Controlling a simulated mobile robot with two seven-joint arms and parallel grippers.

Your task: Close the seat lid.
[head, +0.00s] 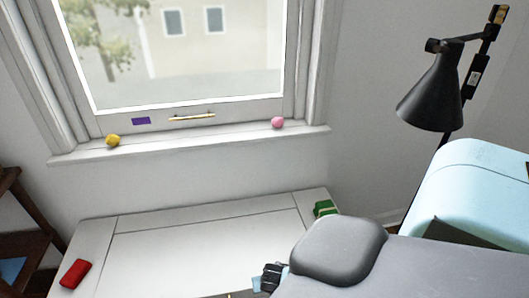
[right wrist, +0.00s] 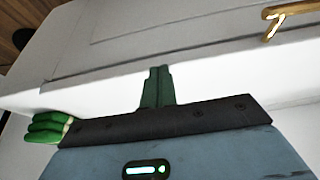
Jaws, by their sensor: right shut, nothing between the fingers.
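The white window seat (head: 100,239) stands below the window, with its broad lid panel (head: 205,247) framed by thin seams. The lid looks flat from above; I cannot tell how far it is raised. My right arm comes in from the lower right and covers the seat's right front. My right gripper (head: 268,278) is partly hidden by the arm. In the right wrist view its fingers (right wrist: 157,86) are together and empty, in front of the white seat edge. I cannot tell whether they touch it. My left gripper is not in view.
A red item (head: 75,273) lies at the seat's left, and a green bundle (head: 325,208) at its right end. The sill (head: 200,147) holds a yellow ball (head: 113,141) and a pink ball (head: 278,123). A black lamp (head: 431,98) stands at right. A brass handle (right wrist: 285,14) shows.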

